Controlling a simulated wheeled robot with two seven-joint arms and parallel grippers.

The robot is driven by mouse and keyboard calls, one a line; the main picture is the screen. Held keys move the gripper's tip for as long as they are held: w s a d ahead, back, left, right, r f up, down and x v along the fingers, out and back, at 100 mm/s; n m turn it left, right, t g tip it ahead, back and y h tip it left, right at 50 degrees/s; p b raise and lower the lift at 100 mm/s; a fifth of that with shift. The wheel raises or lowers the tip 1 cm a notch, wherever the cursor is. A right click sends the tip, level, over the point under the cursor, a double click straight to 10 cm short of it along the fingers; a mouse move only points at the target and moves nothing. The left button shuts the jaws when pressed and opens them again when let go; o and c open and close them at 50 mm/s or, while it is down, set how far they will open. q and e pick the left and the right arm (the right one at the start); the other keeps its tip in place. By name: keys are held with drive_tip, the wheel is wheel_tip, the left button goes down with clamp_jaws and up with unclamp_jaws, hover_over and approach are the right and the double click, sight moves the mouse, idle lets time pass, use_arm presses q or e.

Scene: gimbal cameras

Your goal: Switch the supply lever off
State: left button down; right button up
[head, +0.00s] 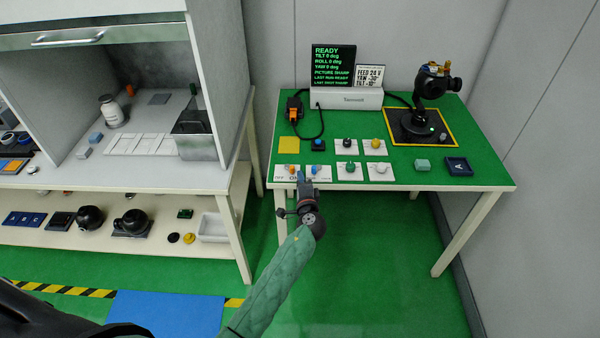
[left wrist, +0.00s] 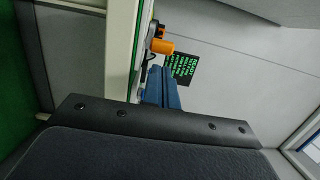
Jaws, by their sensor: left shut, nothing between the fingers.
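A white lettered plate (head: 281,178) lies at the front left edge of the green bench, with small orange and blue parts on it. The lettering seems to read OFF at its left; the rest is partly covered. I cannot clearly make out the supply lever. My left gripper (head: 301,177) is at this plate, over the bench's front edge, and hides part of it. In the left wrist view its blue fingers (left wrist: 161,88) are together with nothing between them. I cannot tell whether they touch anything. My right gripper is not in view.
The green bench (head: 450,176) holds a white box with a READY display (head: 332,66), several knob plates and a black gimbal camera (head: 432,85) on a mat. An orange-and-black connector (head: 294,110) stands behind the plate. A white cabinet bench (head: 150,180) is at left.

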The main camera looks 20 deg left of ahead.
use_arm(q)
drive_tip(key=shift+x, duration=0.95)
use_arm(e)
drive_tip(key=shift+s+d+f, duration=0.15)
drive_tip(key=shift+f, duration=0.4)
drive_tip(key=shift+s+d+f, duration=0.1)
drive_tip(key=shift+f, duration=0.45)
use_arm(q)
drive_tip(key=shift+s+a+m+h, duration=0.2)
drive_tip(key=shift+m+h, duration=0.1)
drive_tip(key=shift+h, duration=0.1)
